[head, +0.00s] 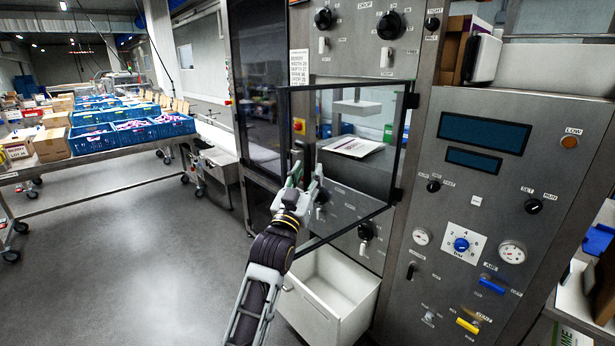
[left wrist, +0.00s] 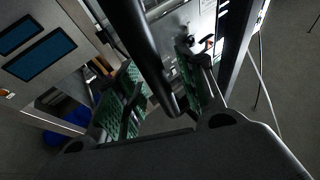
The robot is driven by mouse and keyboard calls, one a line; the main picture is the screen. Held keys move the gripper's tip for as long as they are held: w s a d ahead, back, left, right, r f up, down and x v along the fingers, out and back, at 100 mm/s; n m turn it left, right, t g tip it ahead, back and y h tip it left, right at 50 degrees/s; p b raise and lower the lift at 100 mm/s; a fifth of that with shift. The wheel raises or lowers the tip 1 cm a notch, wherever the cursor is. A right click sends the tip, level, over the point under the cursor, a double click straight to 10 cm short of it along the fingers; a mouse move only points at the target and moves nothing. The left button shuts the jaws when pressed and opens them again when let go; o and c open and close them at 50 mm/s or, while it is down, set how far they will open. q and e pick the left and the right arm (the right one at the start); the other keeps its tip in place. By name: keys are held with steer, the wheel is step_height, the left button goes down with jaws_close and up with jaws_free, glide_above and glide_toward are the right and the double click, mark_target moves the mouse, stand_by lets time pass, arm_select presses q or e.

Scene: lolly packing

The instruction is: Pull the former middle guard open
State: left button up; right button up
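The middle guard, a clear panel in a dark frame (head: 347,229), is on the machine's front, hinged on its right side. Its lower free edge stands out from the machine, so it looks partly open. My left gripper (head: 303,183) is at the guard's left, free edge. In the left wrist view a dark bar (left wrist: 143,50), apparently the guard's frame, runs between the green-padded fingers of this gripper (left wrist: 162,98). The fingers are spread, with a gap beside the bar; contact is unclear. My right gripper is in neither view.
Below the guard, a white bin (head: 335,290) sticks out. A control panel (head: 480,200) with knobs and gauges stands right of the guard. A table with blue crates (head: 95,140) is at the left. The floor (head: 130,270) left of my arm is clear.

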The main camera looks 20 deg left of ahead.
arm_select(q)
steer(key=v, duration=1.2)
stand_by(1.0)
stand_by(0.5)
